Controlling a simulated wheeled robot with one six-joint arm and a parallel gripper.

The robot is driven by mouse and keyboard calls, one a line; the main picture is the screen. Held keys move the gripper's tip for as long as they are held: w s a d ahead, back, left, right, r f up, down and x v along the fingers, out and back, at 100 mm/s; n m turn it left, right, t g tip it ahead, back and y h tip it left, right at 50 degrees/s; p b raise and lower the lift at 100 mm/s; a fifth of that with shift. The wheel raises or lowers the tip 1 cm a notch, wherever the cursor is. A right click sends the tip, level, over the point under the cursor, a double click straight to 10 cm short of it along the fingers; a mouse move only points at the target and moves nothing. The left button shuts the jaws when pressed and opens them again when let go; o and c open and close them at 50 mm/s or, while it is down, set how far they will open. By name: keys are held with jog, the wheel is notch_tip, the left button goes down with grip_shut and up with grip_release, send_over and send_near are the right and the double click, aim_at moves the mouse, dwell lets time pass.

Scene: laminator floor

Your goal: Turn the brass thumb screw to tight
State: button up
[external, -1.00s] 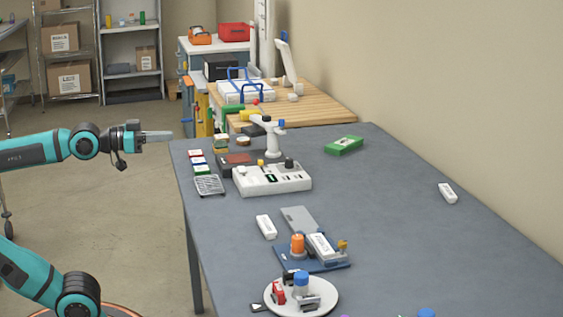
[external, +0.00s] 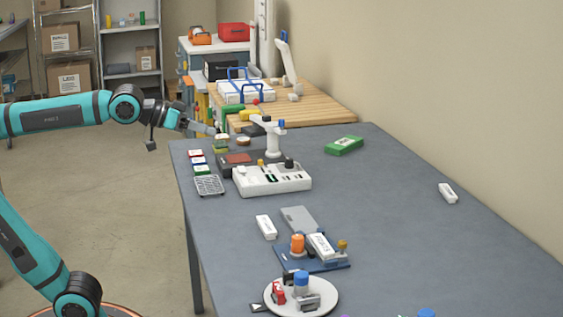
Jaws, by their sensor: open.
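A small brass-coloured thumb screw (external: 342,246) stands upright at the right end of a blue plate (external: 283,257) on the grey table. It is beside a white labelled block (external: 322,246); how tight it is cannot be told. An orange cylinder (external: 297,243) stands on the same plate. My gripper (external: 211,130) is open with nothing seen in it. It is above the far left corner of the table, well away from the screw, pointing right and slightly down.
A white device (external: 300,180) with several knobs and a white post (external: 275,143) stand between my gripper and the plate. A round white tray (external: 327,300) with small items is at the front. A green box (external: 344,145) lies farther back. The table's right side is mostly clear.

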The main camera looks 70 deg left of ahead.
jog(key=w+d+n+g, duration=0.3)
jog(key=w+d+g, duration=0.3)
jog(key=w+d, duration=0.75)
jog(key=n+g+y, duration=0.4)
jog(key=y, duration=0.1)
send_near(342, 242)
jog(key=shift+h, duration=0.3)
jog(key=x, duration=0.8)
jog(key=shift+a+r, duration=0.15)
jog(key=shift+a, duration=0.1)
jog(key=shift+c, duration=0.2)
grip_shut()
